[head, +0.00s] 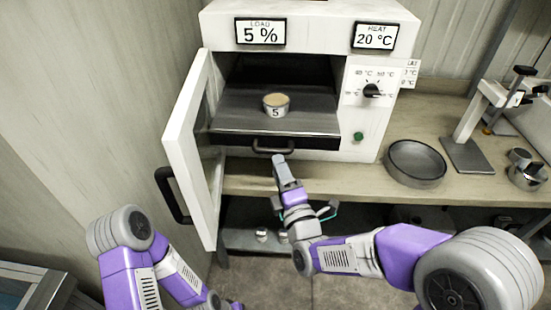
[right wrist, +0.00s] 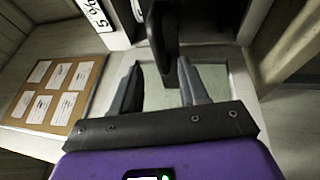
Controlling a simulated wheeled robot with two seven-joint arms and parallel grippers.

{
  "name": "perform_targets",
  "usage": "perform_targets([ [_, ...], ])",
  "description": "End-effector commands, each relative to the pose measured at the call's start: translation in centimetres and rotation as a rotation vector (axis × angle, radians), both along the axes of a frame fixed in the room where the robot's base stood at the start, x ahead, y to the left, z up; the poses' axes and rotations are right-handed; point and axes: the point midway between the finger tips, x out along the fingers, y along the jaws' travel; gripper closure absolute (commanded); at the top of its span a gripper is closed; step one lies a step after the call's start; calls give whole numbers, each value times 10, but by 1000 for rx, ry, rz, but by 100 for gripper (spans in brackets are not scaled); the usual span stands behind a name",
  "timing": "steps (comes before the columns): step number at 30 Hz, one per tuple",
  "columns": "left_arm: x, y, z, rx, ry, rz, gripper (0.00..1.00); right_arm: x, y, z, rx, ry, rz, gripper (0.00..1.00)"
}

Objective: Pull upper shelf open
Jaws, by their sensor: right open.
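The shelf (head: 240,112) is a grey metal tray inside the white oven (head: 385,15), and a small cup (head: 276,105) marked 5 stands on it. Only this one shelf shows clearly. Its black handle (head: 273,147) sticks out at the front. My right gripper (head: 281,164) is just below and in front of the handle in the head view. In the right wrist view the gripper (right wrist: 160,78) is open, with a dark handle (right wrist: 164,38) ahead between its fingertips; I cannot tell if they touch it. My left arm is at lower left; its gripper is out of view.
The oven door (head: 185,150) stands open to the left, its black handle (head: 172,195) sticking out. A round metal pan (head: 415,163) and a stand (head: 478,120) are on the bench at right. A pinboard (right wrist: 55,95) shows in the right wrist view.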

Motion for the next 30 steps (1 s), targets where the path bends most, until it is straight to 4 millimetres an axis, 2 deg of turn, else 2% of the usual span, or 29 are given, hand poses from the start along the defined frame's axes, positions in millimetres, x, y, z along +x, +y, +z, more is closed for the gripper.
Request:
perform_targets([
  [3, 0, 0, 0, 0, 0, 0, 57, -16, -4, -3, 1, 0, 0, 56],
  [7, 0, 0, -1, 0, 0, 0, 57, -24, -7, -4, 1, 0, 0, 56],
  [24, 0, 0, 0, 0, 0, 0, 57, -25, -8, -8, 6, 12, 2, 56],
  [26, 0, 0, 1, 0, 0, 0, 57, -22, -8, -18, 23, 50, 6, 56],
  [28, 0, 0, 2, 0, 0, 0, 57, -16, -11, -40, 71, 140, 10, 56],
  [30, 0, 0, 4, 0, 0, 0, 57, -10, -17, -76, 152, 281, 7, 56],
])
